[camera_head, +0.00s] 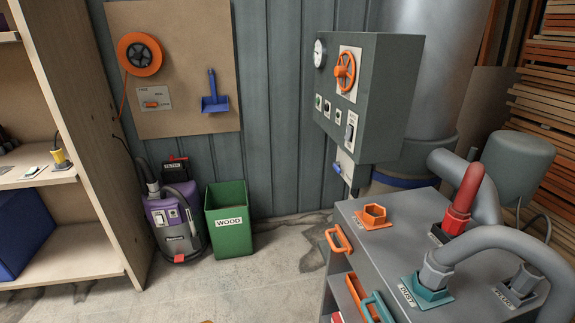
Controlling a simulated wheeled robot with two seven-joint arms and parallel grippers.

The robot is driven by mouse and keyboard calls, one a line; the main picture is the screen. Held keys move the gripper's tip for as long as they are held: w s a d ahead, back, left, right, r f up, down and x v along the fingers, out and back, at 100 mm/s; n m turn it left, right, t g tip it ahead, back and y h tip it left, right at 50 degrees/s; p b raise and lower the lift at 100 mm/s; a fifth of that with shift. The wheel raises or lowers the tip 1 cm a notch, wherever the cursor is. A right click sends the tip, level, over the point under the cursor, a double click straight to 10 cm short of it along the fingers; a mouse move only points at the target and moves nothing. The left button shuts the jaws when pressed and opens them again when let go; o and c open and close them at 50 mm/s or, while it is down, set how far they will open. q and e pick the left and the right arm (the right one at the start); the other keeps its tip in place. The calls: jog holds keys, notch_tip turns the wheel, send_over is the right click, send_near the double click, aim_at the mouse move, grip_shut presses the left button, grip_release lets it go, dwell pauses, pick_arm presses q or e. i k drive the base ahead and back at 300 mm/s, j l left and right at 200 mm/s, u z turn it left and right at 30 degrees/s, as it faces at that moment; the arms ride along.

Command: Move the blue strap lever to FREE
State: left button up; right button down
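A blue strap (400,182) runs around the foot of the large grey cylinder at the back, just right of the grey control box. A small blue lever (337,168) shows beside a pale plate (346,164) under the control box, left of the strap. The lever is small here, and I cannot read any marking or tell its position. The grey cabinet in front hides the lower part of this area. Neither of my grippers is in view.
The control box (382,95) has a gauge and an orange handwheel (345,71). The grey cabinet (390,232) with thick hoses fills the lower right. A green WOOD bin (229,228) and a purple vacuum (172,222) stand by the wall. The floor (270,275) between is clear.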

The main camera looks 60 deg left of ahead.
aim_at(336, 164)
jog(key=u, duration=1.45)
jog(key=i+j+z, duration=0.1)
jog(key=i+j, duration=0.4)
jog(key=i+j+z, duration=0.1)
jog(key=i+j, duration=0.35)
jog(key=i+j+z, duration=0.1)
jog(key=i+j, duration=0.3)
jog(key=j, duration=0.3)
jog(key=i+j+z, duration=0.1)
jog(key=i, duration=0.55)
jog(key=i+j+z, duration=0.1)
jog(key=i, duration=0.6)
jog(key=j, duration=0.1)
